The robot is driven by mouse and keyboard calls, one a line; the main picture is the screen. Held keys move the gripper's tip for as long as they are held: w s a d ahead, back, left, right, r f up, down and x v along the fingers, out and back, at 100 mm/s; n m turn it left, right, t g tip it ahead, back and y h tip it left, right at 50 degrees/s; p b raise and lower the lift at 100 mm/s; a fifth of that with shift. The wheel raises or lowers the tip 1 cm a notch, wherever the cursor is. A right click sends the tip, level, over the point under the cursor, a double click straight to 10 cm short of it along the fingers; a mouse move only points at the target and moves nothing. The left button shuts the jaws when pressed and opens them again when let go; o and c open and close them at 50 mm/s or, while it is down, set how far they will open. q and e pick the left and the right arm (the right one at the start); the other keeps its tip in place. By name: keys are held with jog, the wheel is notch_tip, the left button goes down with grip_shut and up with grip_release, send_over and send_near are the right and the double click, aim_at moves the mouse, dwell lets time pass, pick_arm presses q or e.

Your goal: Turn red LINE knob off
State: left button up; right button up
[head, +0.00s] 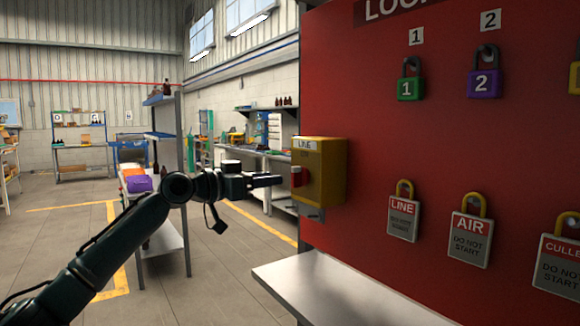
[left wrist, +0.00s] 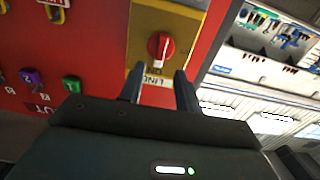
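The red LINE knob (head: 296,177) sticks out from the left face of a yellow box (head: 325,172) on the red board. In the left wrist view the knob (left wrist: 160,46) is seen face on, with a pale mark across it, on the yellow plate (left wrist: 183,20). The LINE label (left wrist: 153,80) shows upside down there. My left gripper (head: 280,180) points at the knob, its tips just short of it. In the left wrist view its two fingers (left wrist: 159,76) are apart, with nothing between them, and the knob lies beyond the tips. My right gripper is not in view.
Padlocks, such as a green one (head: 410,87) and a purple one (head: 484,83), hang on the red board (head: 380,140). Tagged LINE (head: 402,219) and AIR (head: 470,239) locks hang lower. A pale shelf (head: 335,290) juts out below the box. Open floor lies left.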

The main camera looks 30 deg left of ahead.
aim_at(292, 176)
pick_arm(q)
jog(key=p+x, duration=0.1)
jog(key=x, duration=0.5)
jog(key=shift+w+d+p, duration=0.1)
jog(key=shift+w+p, duration=0.2)
grip_shut()
